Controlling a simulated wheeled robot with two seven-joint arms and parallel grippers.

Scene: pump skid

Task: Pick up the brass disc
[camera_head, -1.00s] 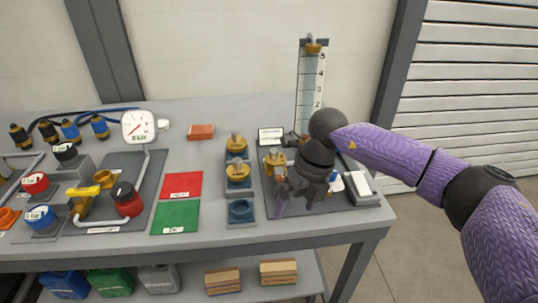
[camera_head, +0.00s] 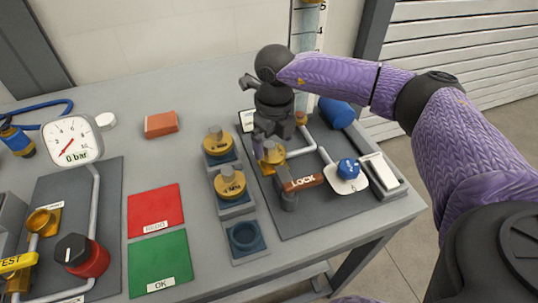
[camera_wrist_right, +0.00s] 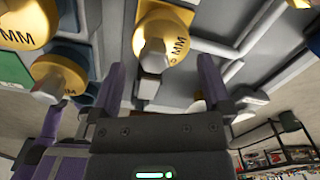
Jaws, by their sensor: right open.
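One brass disc (camera_head: 271,155) with a knob sits on the dark skid plate, partly hidden by my right gripper. My right gripper (camera_head: 272,146) is open just above it, fingers pointing down. In the right wrist view the disc (camera_wrist_right: 163,32) and its pale knob lie between the two spread fingers (camera_wrist_right: 162,82), with no visible grip. Two more brass discs, a rear one (camera_head: 217,143) and a front one (camera_head: 229,184), sit on blue-grey stands to the left. My left gripper is not in view.
A brown LOCK handle (camera_head: 302,182) and a blue knob (camera_head: 348,168) stand close in front and right of the gripper. An empty round holder (camera_head: 243,238) is at the front. A pressure gauge (camera_head: 72,141), red card (camera_head: 155,210) and green card (camera_head: 159,262) lie left.

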